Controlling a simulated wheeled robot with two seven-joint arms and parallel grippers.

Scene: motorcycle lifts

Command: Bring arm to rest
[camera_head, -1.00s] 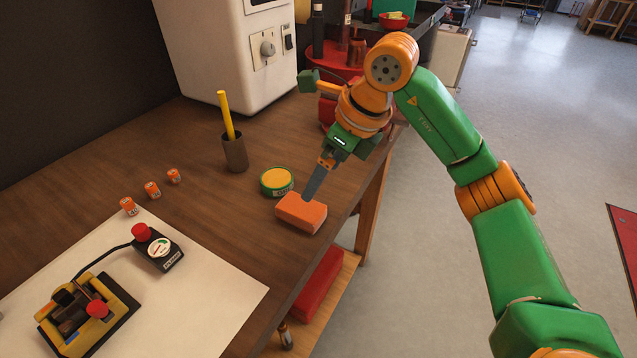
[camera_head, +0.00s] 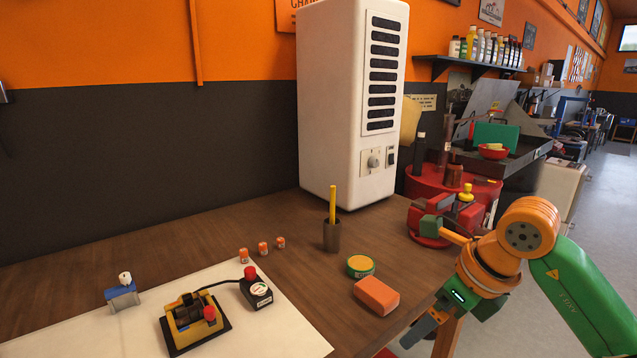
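My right arm comes in from the right in green and orange. Its gripper (camera_head: 418,331) is low at the right edge of the wooden table (camera_head: 215,232), pointing down and left. It is apart from the orange block (camera_head: 376,296) on the table. I cannot see whether its fingers are parted or hold anything. My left gripper is not in view.
A round green and yellow tin (camera_head: 360,266) sits behind the block. A cup (camera_head: 332,236) holds a yellow stick. Several small orange cans (camera_head: 263,248) stand left of it. A yellow-black device (camera_head: 194,320) is on the white sheet (camera_head: 118,331). A white cabinet (camera_head: 340,100) stands behind.

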